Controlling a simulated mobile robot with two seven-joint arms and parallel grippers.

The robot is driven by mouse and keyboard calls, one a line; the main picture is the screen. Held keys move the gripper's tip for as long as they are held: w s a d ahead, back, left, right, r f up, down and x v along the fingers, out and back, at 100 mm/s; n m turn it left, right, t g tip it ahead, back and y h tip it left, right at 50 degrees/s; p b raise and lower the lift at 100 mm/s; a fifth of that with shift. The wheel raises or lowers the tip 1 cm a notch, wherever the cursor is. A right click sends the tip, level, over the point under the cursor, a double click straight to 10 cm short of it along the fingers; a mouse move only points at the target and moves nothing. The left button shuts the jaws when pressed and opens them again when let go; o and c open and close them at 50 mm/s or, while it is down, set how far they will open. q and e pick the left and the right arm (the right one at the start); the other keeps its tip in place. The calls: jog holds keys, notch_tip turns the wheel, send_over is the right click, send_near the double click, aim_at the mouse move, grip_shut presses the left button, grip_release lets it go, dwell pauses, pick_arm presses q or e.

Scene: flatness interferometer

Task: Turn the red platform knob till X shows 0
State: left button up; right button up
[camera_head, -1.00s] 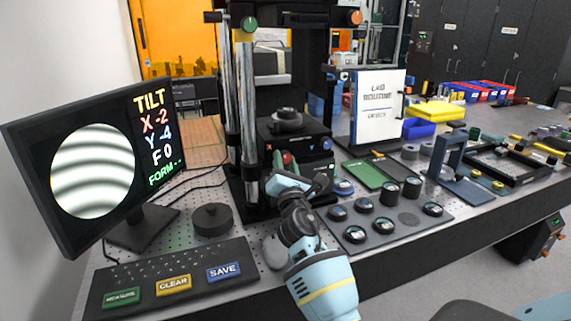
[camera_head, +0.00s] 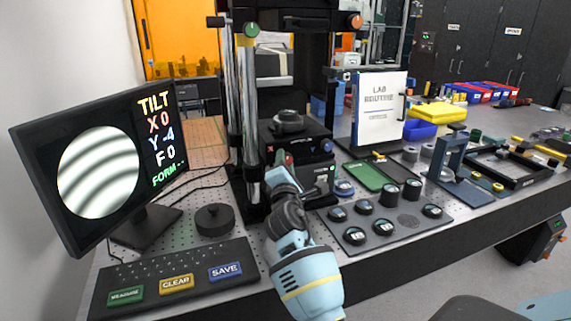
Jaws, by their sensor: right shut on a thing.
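The red platform knob (camera_head: 288,159) is on the front left of the black platform (camera_head: 306,148) under the interferometer column. My right gripper (camera_head: 283,166) is at the knob, shut on it; the wrist hides part of the jaws. The monitor (camera_head: 98,165) reads TILT X 0, Y -4, F 0 and FORM with dashes, beside a round patch of curved grey fringes. A blue knob (camera_head: 327,145) is on the platform's front right. My left gripper is not in view.
A keypad (camera_head: 174,280) with MEASURE, CLEAR and SAVE buttons lies in front. A black round puck (camera_head: 215,220) sits left of my right arm. A dark mat (camera_head: 390,226) with several round pieces lies to the right. A green tray (camera_head: 365,176) lies behind it.

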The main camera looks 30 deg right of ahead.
jog(key=o, duration=1)
jog(key=shift+v, duration=3.95)
